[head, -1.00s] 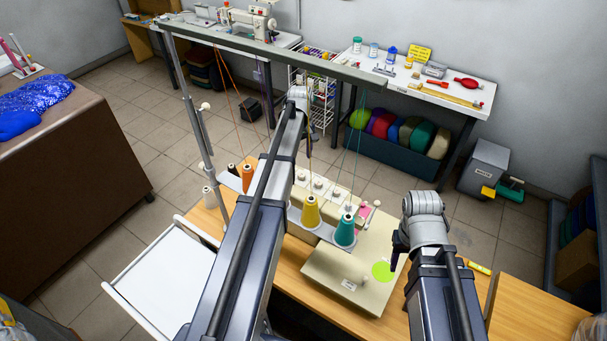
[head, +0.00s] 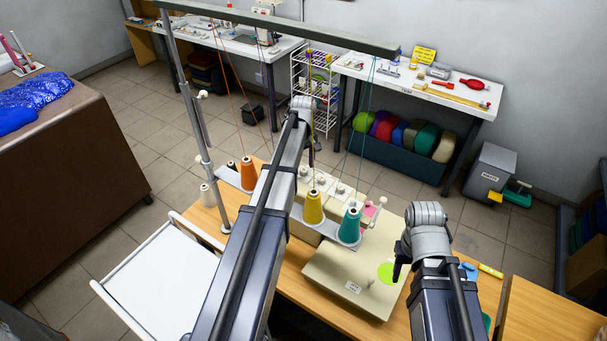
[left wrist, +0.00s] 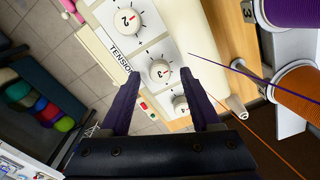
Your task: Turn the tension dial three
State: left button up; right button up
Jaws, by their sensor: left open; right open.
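The serger (head: 352,278) stands on a wooden table, with a row of white tension dials (head: 340,187) along its top. In the left wrist view, a dial (left wrist: 160,72) lies between the tips of my open left gripper (left wrist: 163,68), and I cannot tell whether they touch it. Another dial marked 2 (left wrist: 127,20) is above it, and a third dial (left wrist: 180,103) is below, partly hidden by a finger. "TENSION" is printed beside the dials. In the head view my left arm hides part of the machine. My right gripper (head: 398,266) is open beside the lime-green disc (head: 386,273).
Orange (head: 248,173), yellow (head: 313,206) and teal (head: 349,226) thread cones stand around the dials, with threads rising to an overhead rail (head: 285,30). A white tray (head: 155,275) is at the left.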

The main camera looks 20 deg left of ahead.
pick_arm(q)
jog(key=shift+f, duration=0.6)
grip_shut()
